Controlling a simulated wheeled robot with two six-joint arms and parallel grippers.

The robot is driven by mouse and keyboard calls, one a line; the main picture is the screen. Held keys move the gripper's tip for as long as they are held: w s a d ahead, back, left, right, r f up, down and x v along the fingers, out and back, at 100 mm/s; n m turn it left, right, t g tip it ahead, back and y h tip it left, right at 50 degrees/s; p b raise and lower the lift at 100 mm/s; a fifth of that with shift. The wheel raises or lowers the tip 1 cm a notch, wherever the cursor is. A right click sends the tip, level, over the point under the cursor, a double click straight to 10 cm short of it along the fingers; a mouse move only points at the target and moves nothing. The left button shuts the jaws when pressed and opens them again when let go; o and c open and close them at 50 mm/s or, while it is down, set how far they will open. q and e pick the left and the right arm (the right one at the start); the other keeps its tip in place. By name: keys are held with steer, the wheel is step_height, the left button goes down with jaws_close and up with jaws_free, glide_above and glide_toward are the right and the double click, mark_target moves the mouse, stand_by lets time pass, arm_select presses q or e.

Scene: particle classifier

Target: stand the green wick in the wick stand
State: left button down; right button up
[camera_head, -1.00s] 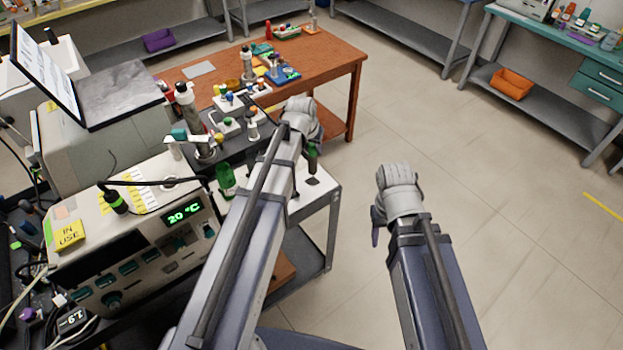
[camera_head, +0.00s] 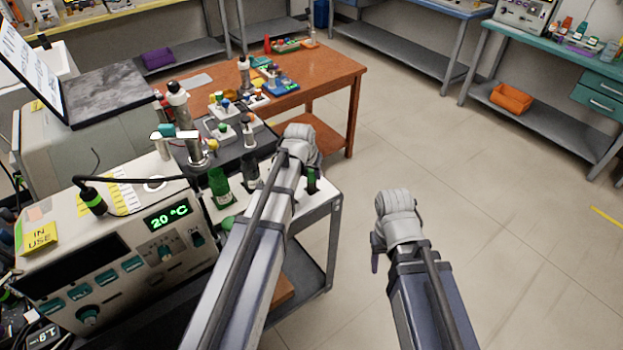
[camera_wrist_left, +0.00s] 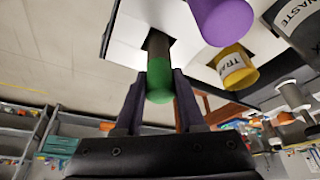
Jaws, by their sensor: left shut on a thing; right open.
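In the left wrist view my left gripper (camera_wrist_left: 159,90) is shut on the green wick (camera_wrist_left: 159,88), a dark rod with a green end between the fingers. Its dark part points toward a white surface with a dark square patch (camera_wrist_left: 153,42); I cannot tell whether it touches or sits in it. In the head view the left wrist (camera_head: 299,143) is over the near bench's right edge, and a green and dark piece (camera_head: 312,180) shows beside it. I cannot clearly make out the wick stand. My right gripper (camera_head: 376,262) hangs over the floor, open and mostly hidden.
A purple-ended piece (camera_wrist_left: 222,20) and a yellow labelled piece (camera_wrist_left: 236,68) are close right of the wick. Green bottle (camera_head: 219,186) and instrument (camera_head: 130,255) showing 20 °C stand left of the left arm. The brown table (camera_head: 335,72) is behind; floor to the right is open.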

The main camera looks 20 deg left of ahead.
arm_select(q)
steer(key=shift+f, duration=0.2)
steer(key=c, duration=0.5)
jaws_free()
steer(key=shift+r, duration=0.1)
steer(key=p+v, duration=1.1)
steer(key=v, duration=0.1)
steer(key=s+d+m+g+y, duration=0.1)
steer(key=s+d+g, duration=0.1)
steer(key=s+d, duration=0.5)
steer(key=s+d+f+m+g, duration=0.1)
steer(key=s+d, duration=0.5)
steer(key=s, duration=0.6)
steer(key=shift+s+d+m+g+y, duration=0.2)
steer(key=shift+d+m+g+y, duration=0.25)
steer(key=shift+g, duration=0.55)
